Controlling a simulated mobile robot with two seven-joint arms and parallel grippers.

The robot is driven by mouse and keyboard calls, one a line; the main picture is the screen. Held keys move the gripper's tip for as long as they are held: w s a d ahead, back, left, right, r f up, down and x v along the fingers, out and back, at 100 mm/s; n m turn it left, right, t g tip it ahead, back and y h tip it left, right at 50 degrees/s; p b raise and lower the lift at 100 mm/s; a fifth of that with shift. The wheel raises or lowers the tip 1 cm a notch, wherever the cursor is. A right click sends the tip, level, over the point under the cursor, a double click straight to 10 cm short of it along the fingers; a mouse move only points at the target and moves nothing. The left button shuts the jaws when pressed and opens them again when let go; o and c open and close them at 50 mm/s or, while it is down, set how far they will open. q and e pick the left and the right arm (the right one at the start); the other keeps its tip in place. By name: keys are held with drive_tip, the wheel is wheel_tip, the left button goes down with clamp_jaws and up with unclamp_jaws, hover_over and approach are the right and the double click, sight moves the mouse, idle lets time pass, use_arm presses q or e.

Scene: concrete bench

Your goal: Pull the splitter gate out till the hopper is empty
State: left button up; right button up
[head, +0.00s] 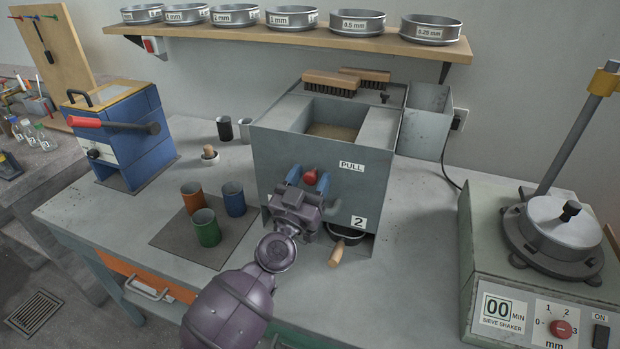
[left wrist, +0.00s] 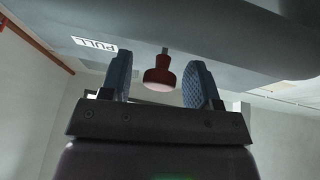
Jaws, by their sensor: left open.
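The splitter (head: 270,150) is a grey metal box on the bench with a PULL label on its front. Its hopper (head: 331,131) on top holds sandy material. The red gate knob (head: 310,177) sticks out of the front, left of the label. My left gripper (head: 308,182) is open in front of the splitter, its blue fingers on either side of the knob. In the left wrist view the knob (left wrist: 159,74) stands between the two fingers, with a visible gap on each side. A dark pan (head: 346,234) with a wooden handle sits low at the front, partly hidden. My right gripper is not in view.
Orange, green and blue cups (head: 206,228) stand on a dark mat to the left. A blue box with a red lever (head: 112,125) is farther left. A sieve shaker (head: 540,260) stands at the right. Brushes (head: 331,82) lie on the splitter's top; a sieve shelf (head: 290,38) hangs above.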

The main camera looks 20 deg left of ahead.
use_arm(q)
drive_tip(key=c, duration=0.9)
clamp_jaws()
drive_tip(key=shift+s, duration=0.15)
drive_tip(key=shift+s+f+p, duration=0.2)
drive_tip(key=shift+s+p, duration=0.55)
drive_tip(key=shift+s, duration=1.3)
drive_tip(key=o, duration=0.5)
unclamp_jaws()
drive_tip(key=shift+o, duration=1.4)
drive_tip(key=shift+s+r, duration=0.1)
drive_tip(key=shift+s, duration=0.05)
drive_tip(key=shift+o, duration=0.6)
drive_tip(key=shift+s, duration=0.1)
drive_tip(key=b+v, duration=0.1)
drive_tip(key=v, duration=0.9)
drive_tip(key=shift+s+b, duration=0.3)
